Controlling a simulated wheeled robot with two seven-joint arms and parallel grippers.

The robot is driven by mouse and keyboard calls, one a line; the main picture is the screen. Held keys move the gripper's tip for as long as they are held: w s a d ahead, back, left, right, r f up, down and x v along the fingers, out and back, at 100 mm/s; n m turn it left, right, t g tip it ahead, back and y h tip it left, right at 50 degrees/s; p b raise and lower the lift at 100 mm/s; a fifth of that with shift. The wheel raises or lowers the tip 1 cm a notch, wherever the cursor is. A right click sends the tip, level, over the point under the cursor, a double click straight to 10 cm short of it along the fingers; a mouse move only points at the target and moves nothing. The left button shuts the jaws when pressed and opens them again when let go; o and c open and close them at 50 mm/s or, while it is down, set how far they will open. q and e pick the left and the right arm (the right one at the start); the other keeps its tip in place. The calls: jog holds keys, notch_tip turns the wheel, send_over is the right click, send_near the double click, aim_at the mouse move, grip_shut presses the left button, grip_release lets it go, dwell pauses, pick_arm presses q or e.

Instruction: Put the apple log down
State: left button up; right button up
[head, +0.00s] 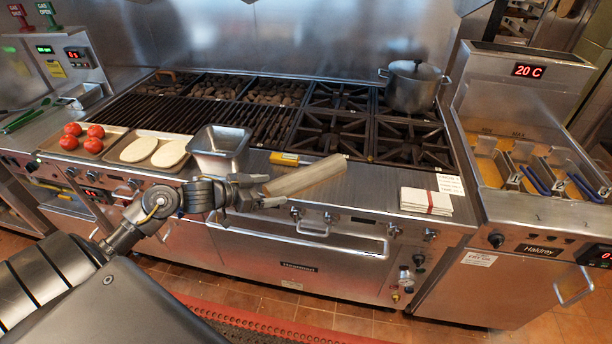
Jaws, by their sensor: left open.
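The apple log (306,176) is a pale brown split piece of wood. It lies slanted over the steel front ledge (372,187) of the grill, its right end pointing up and to the right. I cannot tell whether its whole underside touches the ledge. My left gripper (262,190) is open at the log's left end, with its fingers pointing right. Whether the fingers still touch the wood is hard to tell. My right gripper is out of view.
A metal container (219,150) stands just behind my left gripper. Trays with tomatoes (94,145) and pale oval slabs (139,150) sit left. A yellow-labelled item (286,159) lies behind the log. A folded towel (426,201) is on the right ledge. A pot (412,88) stands on the burners.

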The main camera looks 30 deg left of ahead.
aim_at(279, 187)
pick_arm(q)
jog(key=x, duration=0.3)
jog(key=shift+w+d, duration=0.15)
jog(key=shift+w, duration=0.15)
jog(key=shift+s, duration=0.1)
jog(key=c, duration=1.5)
jog(key=shift+c, duration=0.2)
